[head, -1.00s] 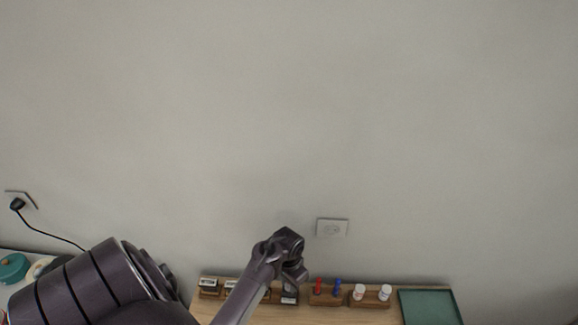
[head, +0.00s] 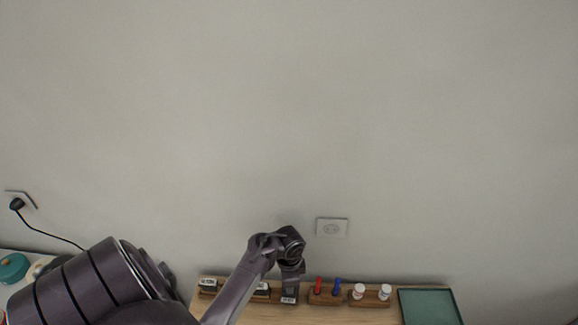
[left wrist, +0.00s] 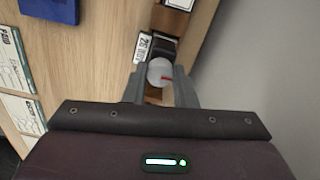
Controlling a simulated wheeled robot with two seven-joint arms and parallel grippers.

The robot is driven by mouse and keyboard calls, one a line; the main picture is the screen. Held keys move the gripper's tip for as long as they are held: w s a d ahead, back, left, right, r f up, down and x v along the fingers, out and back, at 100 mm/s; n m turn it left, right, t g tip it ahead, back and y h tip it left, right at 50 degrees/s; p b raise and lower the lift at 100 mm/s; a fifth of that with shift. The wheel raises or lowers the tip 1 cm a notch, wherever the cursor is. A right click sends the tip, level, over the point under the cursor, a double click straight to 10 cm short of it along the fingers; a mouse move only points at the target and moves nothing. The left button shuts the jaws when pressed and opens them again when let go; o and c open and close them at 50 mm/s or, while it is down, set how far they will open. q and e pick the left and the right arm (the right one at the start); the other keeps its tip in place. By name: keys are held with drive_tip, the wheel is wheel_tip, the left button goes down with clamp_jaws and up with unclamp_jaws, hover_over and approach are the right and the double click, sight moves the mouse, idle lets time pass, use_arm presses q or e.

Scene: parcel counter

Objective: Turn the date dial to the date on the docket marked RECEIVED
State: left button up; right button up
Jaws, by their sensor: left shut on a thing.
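In the left wrist view, a pale round knob with a red mark, the date dial (left wrist: 160,72), sits between the fingers of my left gripper (left wrist: 167,84), which is shut on it. The dial is on a dark stamp body with a white label that seems to read 26 NOV (left wrist: 143,46); the print is small and tilted. In the head view, my left gripper (head: 291,283) points down over the row of stamps at the table's back. Several dockets lie at the left of the wrist view; one docket (left wrist: 14,58) reads PAID. I cannot make out a RECEIVED docket. My right gripper is not in view.
In the head view, other stamps (head: 208,283) stand left of the gripper. A red stick (head: 318,284), a blue stick (head: 337,286) and two white-capped bottles (head: 359,291) stand right of it in wooden holders. A green tray (head: 430,306) is farther right. The wall rises close behind.

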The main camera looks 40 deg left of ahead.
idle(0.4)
use_arm(q)
drive_tip(key=o, duration=1)
wheel_tip(320, 180, up, 7)
drive_tip(key=shift+w+f, duration=0.1)
drive_tip(key=shift+a+r, duration=0.1)
drive_tip(key=shift+r, duration=0.4)
